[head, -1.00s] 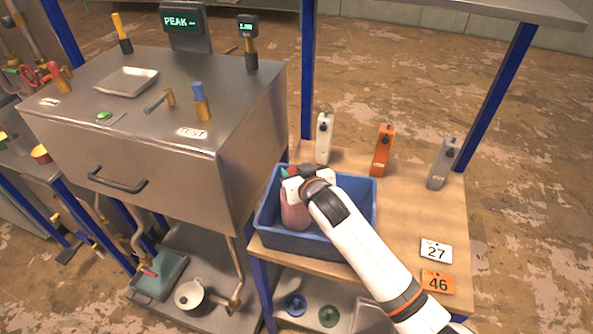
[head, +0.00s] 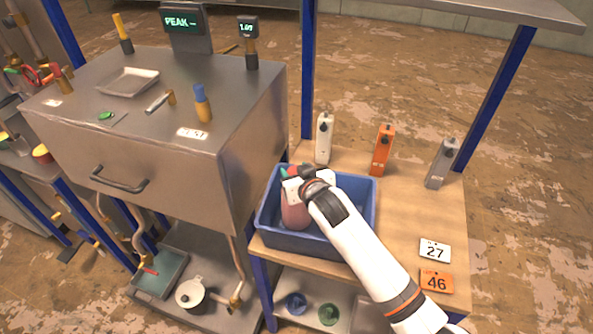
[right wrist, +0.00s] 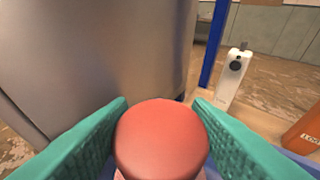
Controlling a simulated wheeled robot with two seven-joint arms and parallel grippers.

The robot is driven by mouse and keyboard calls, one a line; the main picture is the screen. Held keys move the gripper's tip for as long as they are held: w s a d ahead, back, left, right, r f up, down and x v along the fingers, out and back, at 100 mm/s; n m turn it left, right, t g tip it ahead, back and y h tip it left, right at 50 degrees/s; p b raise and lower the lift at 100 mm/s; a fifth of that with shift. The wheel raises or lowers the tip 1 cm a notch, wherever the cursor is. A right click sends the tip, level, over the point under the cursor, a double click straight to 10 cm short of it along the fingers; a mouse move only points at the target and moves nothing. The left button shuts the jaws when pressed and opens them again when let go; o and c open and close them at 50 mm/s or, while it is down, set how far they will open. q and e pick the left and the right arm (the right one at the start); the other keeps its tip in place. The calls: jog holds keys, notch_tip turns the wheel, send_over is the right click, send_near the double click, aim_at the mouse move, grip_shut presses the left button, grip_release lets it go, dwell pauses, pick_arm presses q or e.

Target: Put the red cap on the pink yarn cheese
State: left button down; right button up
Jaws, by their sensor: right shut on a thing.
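My right gripper (head: 290,174) is over the left part of a blue bin (head: 336,244) on the wooden shelf. In the right wrist view its teal fingers stand on either side of a round, smooth red cap (right wrist: 162,140) and are shut on it. The pink yarn cheese (head: 295,214) stands in the bin directly below the gripper. A little pink shows under the cap's lower edge in the wrist view. The gripper hides the join, so I cannot tell whether the cap is seated or just above. My left gripper is not in view.
White (head: 324,138), orange (head: 382,150) and grey (head: 441,163) upright devices stand behind the bin. Number cards 27 (head: 435,251) and 46 (head: 436,281) lie at the right. A large steel chamber (head: 160,130) rises close on the bin's left, near a blue post.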

jog(key=shift+f, duration=0.15)
jog(key=shift+f+b, duration=0.8)
jog(key=shift+f, duration=0.65)
jog(key=o, duration=1)
jog(key=b+v, duration=0.1)
jog(key=v, duration=1.1)
jog(key=shift+d, duration=0.1)
